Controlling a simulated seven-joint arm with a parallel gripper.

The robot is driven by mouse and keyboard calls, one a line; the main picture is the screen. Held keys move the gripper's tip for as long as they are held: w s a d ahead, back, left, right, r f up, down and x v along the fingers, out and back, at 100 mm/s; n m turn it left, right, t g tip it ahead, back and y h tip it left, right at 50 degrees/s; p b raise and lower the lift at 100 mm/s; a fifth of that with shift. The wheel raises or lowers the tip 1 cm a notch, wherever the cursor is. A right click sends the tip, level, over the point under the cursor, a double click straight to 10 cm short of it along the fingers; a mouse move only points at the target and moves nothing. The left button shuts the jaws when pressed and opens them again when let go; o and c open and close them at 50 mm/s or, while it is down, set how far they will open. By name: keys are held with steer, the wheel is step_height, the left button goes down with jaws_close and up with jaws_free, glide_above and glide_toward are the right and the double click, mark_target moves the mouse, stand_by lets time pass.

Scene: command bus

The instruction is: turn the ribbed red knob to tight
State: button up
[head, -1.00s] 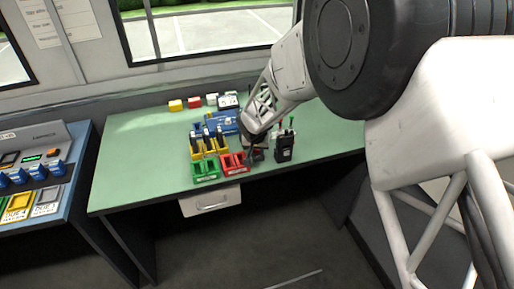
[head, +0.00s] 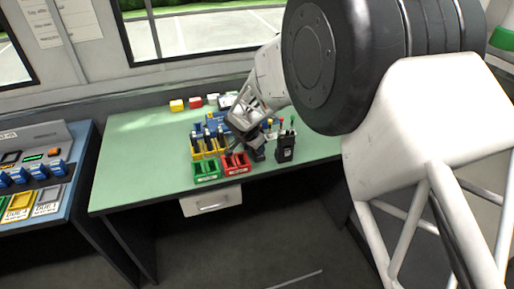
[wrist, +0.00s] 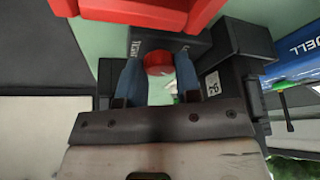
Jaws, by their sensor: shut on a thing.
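The red knob (wrist: 158,62) sits between the two blue fingertips of my gripper (wrist: 158,76) in the wrist view. My gripper is shut on it. The ribs on the knob are too small to make out. A dark panel beside the knob carries a label reading TIGHT (wrist: 135,47); I cannot tell the knob's exact angle against it. In the head view my gripper (head: 246,140) is low over the table, at a dark device (head: 258,153) beside the red holder, and hides the knob.
A red holder (head: 235,170), a green holder (head: 206,176) and a yellow rack (head: 209,150) stand to the left on the green table (head: 130,160). A black radio (head: 286,150) stands close on the right. The table's left part is clear.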

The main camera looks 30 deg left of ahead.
steer(key=m+h, duration=0.1)
steer(key=m, duration=0.2)
steer(key=m+g+h, duration=0.1)
steer(key=m, duration=0.1)
steer(key=shift+w+a+m, duration=0.1)
steer(key=shift+a+m, duration=0.05)
steer(key=shift+m, duration=0.25)
steer(key=o, duration=0.9)
steer(key=shift+v, duration=3.9)
steer(key=shift+w, duration=0.1)
